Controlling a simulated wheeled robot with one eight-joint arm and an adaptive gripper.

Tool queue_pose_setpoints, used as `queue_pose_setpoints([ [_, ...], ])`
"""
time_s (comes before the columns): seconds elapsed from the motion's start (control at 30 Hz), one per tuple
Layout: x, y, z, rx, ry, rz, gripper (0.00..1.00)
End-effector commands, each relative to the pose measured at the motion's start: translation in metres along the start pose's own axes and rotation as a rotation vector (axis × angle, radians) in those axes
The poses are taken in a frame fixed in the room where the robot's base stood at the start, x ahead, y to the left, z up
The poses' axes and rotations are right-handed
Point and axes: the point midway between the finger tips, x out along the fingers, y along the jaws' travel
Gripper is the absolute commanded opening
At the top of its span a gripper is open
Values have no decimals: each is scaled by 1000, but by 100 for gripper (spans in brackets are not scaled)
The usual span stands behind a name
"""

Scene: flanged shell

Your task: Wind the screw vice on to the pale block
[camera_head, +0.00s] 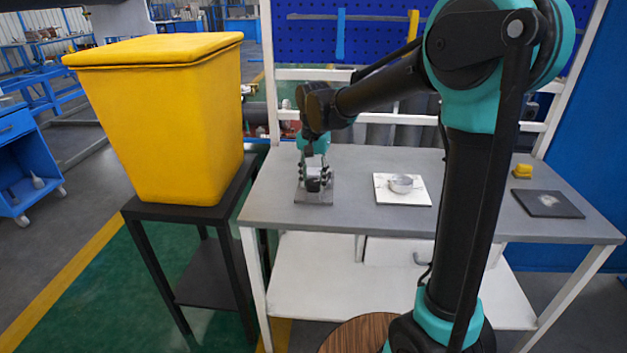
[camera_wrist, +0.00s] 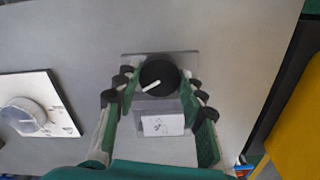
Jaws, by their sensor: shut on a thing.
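The screw vice stands on a grey base plate (camera_head: 318,198) at the left of the table in the head view. In the wrist view its round black knob (camera_wrist: 157,74) carries a white pointer line slanting down to the left. A small pale block (camera_wrist: 162,125) with faint dark marks shows just below the knob; whether the vice touches it cannot be told. My gripper (camera_wrist: 158,82) comes down over the vice, with its green and black fingers on either side of the knob and shut on it. In the head view my gripper (camera_head: 316,172) hides much of the vice.
A white plate (camera_head: 418,198) with a round metal shell (camera_head: 401,184) lies to the right. Farther right are a dark plate (camera_head: 548,205) and a small yellow object (camera_head: 522,171). A yellow bin (camera_head: 170,120) stands left of the table. Bare tabletop separates the plates.

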Motion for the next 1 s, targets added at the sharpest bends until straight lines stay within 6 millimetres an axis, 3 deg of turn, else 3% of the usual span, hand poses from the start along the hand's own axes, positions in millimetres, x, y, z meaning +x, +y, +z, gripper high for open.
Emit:
queue_pose_setpoints([
  [0.4,0,0,-1,168,1,-1,11],
  [0.9,0,0,-1,186,1,-1,11],
  [0.93,0,0,-1,186,1,-1,41],
  [1.0,0,0,-1,185,1,-1,49],
])
